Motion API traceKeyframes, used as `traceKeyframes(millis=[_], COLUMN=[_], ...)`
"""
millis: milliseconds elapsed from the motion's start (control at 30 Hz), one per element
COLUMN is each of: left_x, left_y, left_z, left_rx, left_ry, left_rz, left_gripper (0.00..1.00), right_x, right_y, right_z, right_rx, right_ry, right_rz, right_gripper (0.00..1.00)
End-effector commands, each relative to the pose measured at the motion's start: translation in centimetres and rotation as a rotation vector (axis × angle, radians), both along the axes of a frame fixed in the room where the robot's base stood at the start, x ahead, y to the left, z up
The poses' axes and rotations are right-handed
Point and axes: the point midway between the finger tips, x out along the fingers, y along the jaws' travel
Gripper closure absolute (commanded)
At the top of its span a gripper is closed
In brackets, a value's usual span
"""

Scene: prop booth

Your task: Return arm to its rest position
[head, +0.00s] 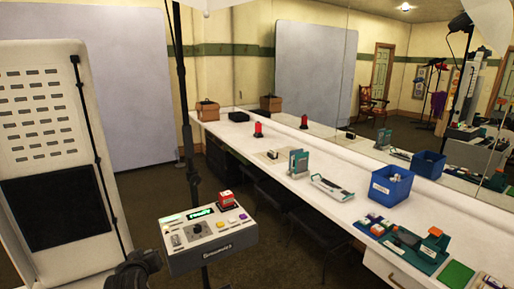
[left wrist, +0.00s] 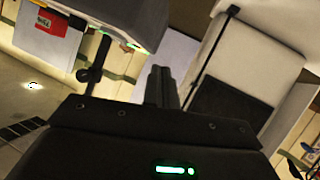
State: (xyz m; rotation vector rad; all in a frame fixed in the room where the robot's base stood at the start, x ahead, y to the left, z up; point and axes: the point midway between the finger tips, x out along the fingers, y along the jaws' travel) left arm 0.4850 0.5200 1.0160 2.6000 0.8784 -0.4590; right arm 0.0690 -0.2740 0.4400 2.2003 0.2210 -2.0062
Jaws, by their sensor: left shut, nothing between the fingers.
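My left gripper (head: 142,264) shows as a dark shape at the bottom of the head view, just left of the control box (head: 212,246). In the left wrist view its fingers (left wrist: 162,88) are together with nothing between them. The control box is grey, on a stand, with a lit green display (head: 201,214), a dark knob, coloured buttons and a red piece (head: 226,200) on top. Part of the box (left wrist: 130,18) hangs into the top of the left wrist view, apart from the fingers. My right gripper is in neither view.
A long white counter (head: 268,150) runs along the mirrored wall, holding a blue bin (head: 390,188), a red lamp (head: 258,130) and small devices. A pale panel with a black square (head: 55,208) stands at left.

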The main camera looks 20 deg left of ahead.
Motion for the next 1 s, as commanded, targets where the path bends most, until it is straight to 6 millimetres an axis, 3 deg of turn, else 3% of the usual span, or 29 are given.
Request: traceKeyframes(millis=[33, 100, 200, 400, 767, 1000], left_x=[-1.2, -3.2, -6.9, -13.8, -24.0, -22.6], left_y=[-3.2, -7.6, -13.1, -20.2, -27.5, -27.8], left_z=[-2.5, -5.6, -9.3, -13.3, -15.7, -22.8], left_rx=[0.014, 0.024, 0.033, 0.035, 0.020, 0.011], left_ry=[0.102, 0.239, 0.413, 0.642, 0.895, 0.925], left_rz=[-0.092, -0.222, -0.389, -0.618, -0.895, -0.901], left_gripper=[1.00, 1.00, 1.00, 1.00, 1.00, 1.00], right_x=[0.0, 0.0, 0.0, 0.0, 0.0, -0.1], right_y=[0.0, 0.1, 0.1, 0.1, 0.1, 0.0], right_z=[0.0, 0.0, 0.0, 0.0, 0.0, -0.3], right_rx=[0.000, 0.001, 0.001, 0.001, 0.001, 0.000], right_ry=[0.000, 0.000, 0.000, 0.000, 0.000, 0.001], right_rz=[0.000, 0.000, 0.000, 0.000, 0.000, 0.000], right_gripper=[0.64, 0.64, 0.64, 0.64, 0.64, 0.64])
